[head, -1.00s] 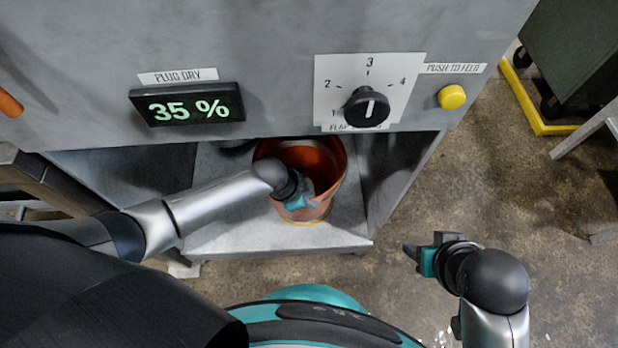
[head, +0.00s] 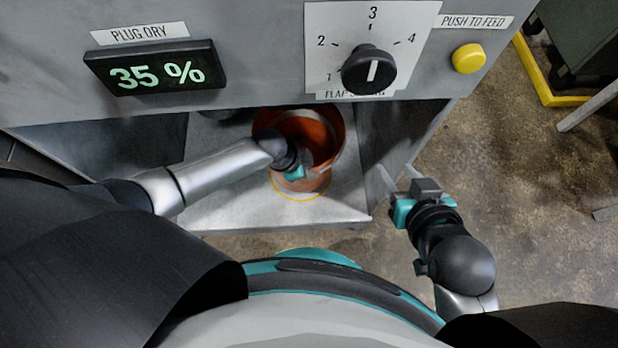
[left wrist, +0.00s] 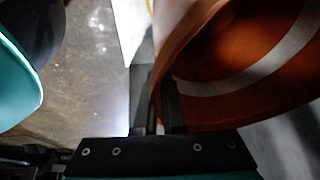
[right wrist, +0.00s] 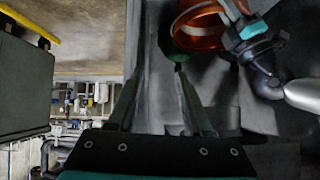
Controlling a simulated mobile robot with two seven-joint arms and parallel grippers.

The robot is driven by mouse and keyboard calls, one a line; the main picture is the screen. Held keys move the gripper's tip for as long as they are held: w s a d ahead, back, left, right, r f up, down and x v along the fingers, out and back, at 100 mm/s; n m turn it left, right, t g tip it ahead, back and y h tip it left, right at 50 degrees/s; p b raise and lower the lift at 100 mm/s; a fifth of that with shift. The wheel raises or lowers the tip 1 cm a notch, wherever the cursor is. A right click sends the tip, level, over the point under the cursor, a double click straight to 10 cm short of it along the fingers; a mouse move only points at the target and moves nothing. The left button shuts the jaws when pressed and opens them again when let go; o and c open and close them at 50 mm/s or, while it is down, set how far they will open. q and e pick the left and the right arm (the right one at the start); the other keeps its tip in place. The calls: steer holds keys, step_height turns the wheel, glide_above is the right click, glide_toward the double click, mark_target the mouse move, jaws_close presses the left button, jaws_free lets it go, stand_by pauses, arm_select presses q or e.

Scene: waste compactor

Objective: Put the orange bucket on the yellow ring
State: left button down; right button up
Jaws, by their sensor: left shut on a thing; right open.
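The orange bucket (head: 330,128) is in the open bay under the compactor's panel, on or just over the yellow ring (head: 300,198). Only the ring's front arc shows; whether the bucket's base touches it, I cannot tell. My left gripper (head: 300,172) is shut on the bucket's near wall. In the left wrist view, its fingers (left wrist: 160,108) pinch the edge of the bucket (left wrist: 220,60). My right gripper (head: 398,178) is open and empty, right of the bucket by the bay's right wall. The right wrist view shows its spread fingers (right wrist: 160,85), with the bucket (right wrist: 200,38) beyond.
The panel above the bay carries a 35 % display (head: 155,75), a black dial (head: 369,70) and a yellow button (head: 468,58). The bay's right wall (head: 405,135) stands between bucket and open floor.

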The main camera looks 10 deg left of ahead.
arm_select(q)
steer(key=shift+w+f+b, duration=0.1)
steer(key=shift+f+b, duration=0.3)
steer(key=shift+f, duration=0.3)
steer(key=shift+f+b, duration=0.45)
steer(key=shift+f, duration=0.1)
steer(key=shift+f+b, duration=0.5)
steer(key=shift+f, duration=0.2)
steer(key=shift+f+b, duration=0.35)
steer(key=shift+f, duration=0.15)
arm_select(e)
steer(key=shift+s+a+r+m+t+y, duration=0.15)
steer(key=shift+a+r+t+y, duration=0.4)
steer(key=shift+a+t, duration=0.4)
steer(key=shift+w+a+r+m+t+y, duration=0.1)
steer(key=shift+a+r+t+y, duration=0.45)
steer(key=shift+t, duration=0.65)
steer(key=shift+s+a+r+m+t+y, duration=0.15)
steer(key=shift+a+r+t+y, duration=0.35)
steer(key=shift+a+t, duration=0.5)
arm_select(q)
steer(key=shift+f, duration=0.1)
arm_select(e)
steer(key=shift+w+r, duration=0.1)
arm_select(q)
steer(key=c, duration=1.4)
jaws_free()
steer(key=shift+f, duration=0.1)
steer(key=o, duration=0.4)
